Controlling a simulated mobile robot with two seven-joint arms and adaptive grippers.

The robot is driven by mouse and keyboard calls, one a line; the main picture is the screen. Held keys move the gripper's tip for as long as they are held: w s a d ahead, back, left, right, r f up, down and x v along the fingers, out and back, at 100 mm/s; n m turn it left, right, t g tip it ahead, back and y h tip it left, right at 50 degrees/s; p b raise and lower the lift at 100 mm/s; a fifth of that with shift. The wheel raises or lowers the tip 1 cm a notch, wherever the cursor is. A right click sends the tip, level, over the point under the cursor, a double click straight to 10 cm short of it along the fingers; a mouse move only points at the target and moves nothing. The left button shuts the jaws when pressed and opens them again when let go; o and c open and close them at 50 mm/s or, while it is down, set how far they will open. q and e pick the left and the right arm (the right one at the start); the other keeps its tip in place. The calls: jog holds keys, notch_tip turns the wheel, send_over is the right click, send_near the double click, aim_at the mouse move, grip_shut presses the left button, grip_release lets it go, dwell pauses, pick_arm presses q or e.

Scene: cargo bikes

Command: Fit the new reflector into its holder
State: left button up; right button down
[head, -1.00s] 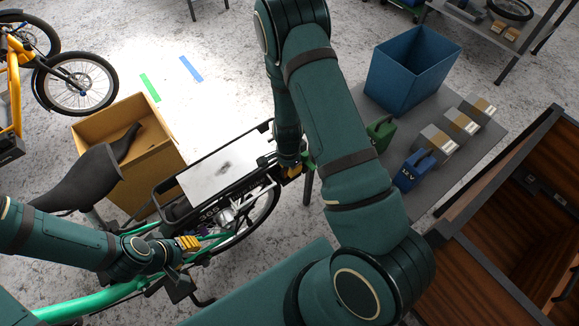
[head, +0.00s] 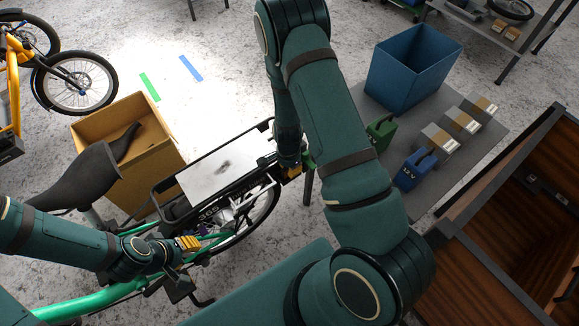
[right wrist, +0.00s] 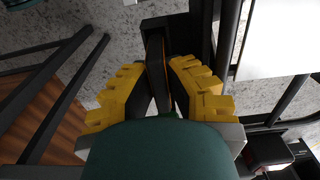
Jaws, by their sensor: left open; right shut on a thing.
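My right gripper (right wrist: 160,95) has yellow fingers shut on a thin dark piece with an orange edge, seen nearly edge-on, which I take to be the reflector (right wrist: 156,65). The far end of the piece is at a dark bracket-like part (right wrist: 178,28), probably the holder; I cannot tell whether it is seated there. In the head view my right gripper (head: 292,171) is at the rear end of the green bike's rack (head: 262,130), and my arm hides much of it. My left gripper (head: 190,243) is open beside the bike frame, below the rack.
A white plate (head: 220,170) lies on the rack. A cardboard box (head: 150,165) stands behind the saddle (head: 75,178). A wooden cargo box (head: 500,260) is at lower right.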

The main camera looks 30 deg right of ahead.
jog(key=shift+f+b, duration=0.6)
jog(key=shift+f, duration=0.2)
jog(key=c, duration=1)
grip_release()
jog(key=shift+w+r, duration=0.1)
jog(key=shift+w+r, duration=0.1)
jog(key=shift+w, duration=0.05)
jog(key=shift+r, duration=0.4)
jog(key=r, duration=1.1)
jog(key=shift+s+a, duration=0.1)
jog(key=shift+s, duration=0.3)
